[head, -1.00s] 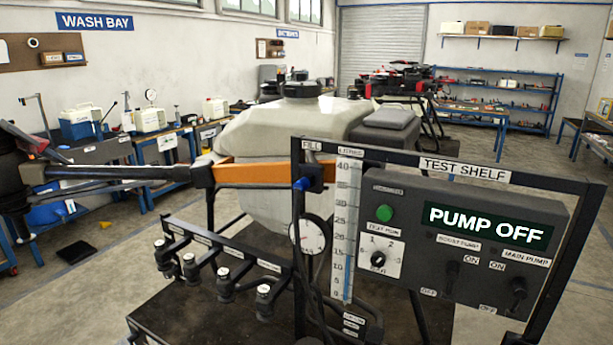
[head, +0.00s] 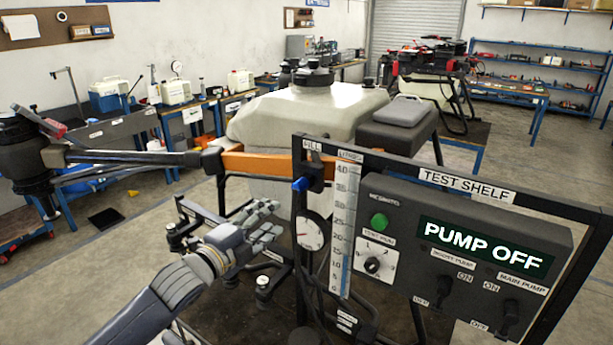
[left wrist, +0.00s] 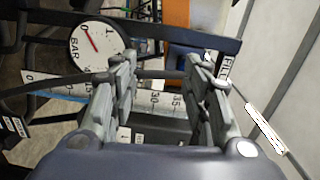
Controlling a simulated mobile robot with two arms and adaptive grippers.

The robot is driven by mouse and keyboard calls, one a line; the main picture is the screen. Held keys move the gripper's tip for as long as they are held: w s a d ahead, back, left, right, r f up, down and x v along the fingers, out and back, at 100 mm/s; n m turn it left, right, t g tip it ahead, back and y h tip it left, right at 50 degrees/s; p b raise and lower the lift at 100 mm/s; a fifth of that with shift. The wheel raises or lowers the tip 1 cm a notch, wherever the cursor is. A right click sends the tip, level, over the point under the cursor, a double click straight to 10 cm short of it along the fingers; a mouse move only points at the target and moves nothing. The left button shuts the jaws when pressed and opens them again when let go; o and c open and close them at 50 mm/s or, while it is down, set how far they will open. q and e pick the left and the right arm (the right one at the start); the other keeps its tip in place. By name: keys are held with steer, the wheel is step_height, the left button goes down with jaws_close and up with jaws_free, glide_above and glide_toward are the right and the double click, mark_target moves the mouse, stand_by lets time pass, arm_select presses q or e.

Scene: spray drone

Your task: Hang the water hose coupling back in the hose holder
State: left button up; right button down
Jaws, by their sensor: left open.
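My left gripper (head: 268,226) is raised in front of the drone, left of the test shelf panel, its fingers toward the fill fitting. It is open and looks empty. In the left wrist view its two fingers (left wrist: 162,68) stand apart, with the panel's scale and gauge beyond them. A black fitting with a blue part (head: 301,184) sits under the FILL label on the panel's left post, a short way right of the fingers. I cannot tell whether this is the hose coupling. I cannot make out the hose holder. My right gripper is not in view.
A round pressure gauge (head: 311,232) and an upright litre scale (head: 344,225) are close by the gripper. The control panel (head: 460,250) reads PUMP OFF. The drone's orange arm (head: 262,164) and pale tank (head: 305,112) stand behind. Open floor lies at the left.

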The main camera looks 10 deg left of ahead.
arm_select(q)
steer(key=m, duration=0.1)
glide_toward(295, 189)
steer(key=w, duration=0.1)
steer(key=shift+w+d+f+h, duration=0.2)
steer(key=shift+f+h, duration=0.05)
steer(key=shift+h, duration=0.15)
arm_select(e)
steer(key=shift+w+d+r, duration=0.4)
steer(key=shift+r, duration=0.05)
arm_select(q)
steer(key=shift+a, duration=0.1)
steer(key=shift+x, duration=4.55)
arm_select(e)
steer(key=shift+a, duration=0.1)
arm_select(q)
steer(key=shift+r+p, duration=0.1)
steer(key=shift+p, duration=0.55)
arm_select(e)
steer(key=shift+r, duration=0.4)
